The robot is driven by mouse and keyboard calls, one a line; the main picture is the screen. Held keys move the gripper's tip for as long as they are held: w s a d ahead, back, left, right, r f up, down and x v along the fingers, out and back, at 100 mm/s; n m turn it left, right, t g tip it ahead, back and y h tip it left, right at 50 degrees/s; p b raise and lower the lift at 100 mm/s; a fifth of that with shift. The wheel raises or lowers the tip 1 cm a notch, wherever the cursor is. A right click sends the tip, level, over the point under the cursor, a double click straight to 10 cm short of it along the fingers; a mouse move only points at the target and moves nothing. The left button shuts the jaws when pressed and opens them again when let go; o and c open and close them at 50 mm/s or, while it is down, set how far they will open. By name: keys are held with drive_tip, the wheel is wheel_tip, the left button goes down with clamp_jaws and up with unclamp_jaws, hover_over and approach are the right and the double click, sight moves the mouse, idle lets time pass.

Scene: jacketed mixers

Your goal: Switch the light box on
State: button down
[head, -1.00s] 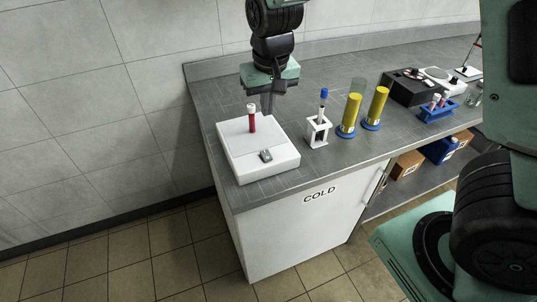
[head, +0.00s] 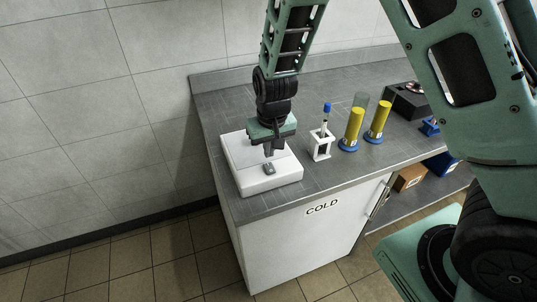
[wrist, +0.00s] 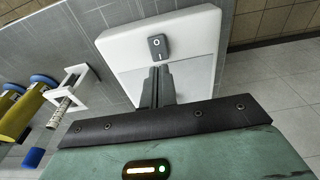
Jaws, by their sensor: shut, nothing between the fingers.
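The light box (head: 235,160) is a flat white box at the left end of the counter. A small grey rocker switch (head: 269,169) sits on its top near the front edge; in the wrist view the switch (wrist: 158,47) shows a round mark on one end and a bar mark on the other. The top panel shows no clear glow. My gripper (head: 268,154) is shut and empty, pointing down over the box. In the wrist view its fingertips (wrist: 158,70) appear just short of the bar-marked end; I cannot tell their height above it.
A white rack (head: 321,148) with a blue-capped tube (head: 326,110) stands right of the box. Two yellow cylinders on blue bases (head: 353,130) (head: 377,122) stand beyond it. A black device (head: 407,101) is farther right. The counter's front edge is close to the box.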

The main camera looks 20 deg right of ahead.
sight(268, 164)
drive_tip(key=shift+w+f+p, duration=0.15)
drive_tip(key=shift+f, duration=0.75)
drive_tip(key=shift+w+f+p, duration=0.1)
drive_tip(key=shift+f+p, duration=0.05)
drive_tip(key=shift+f, duration=0.7)
drive_tip(key=shift+w+f, duration=0.1)
drive_tip(key=shift+f, duration=0.1)
drive_tip(key=shift+s+r, duration=0.2)
drive_tip(key=shift+s, duration=0.65)
drive_tip(key=shift+p, duration=0.3)
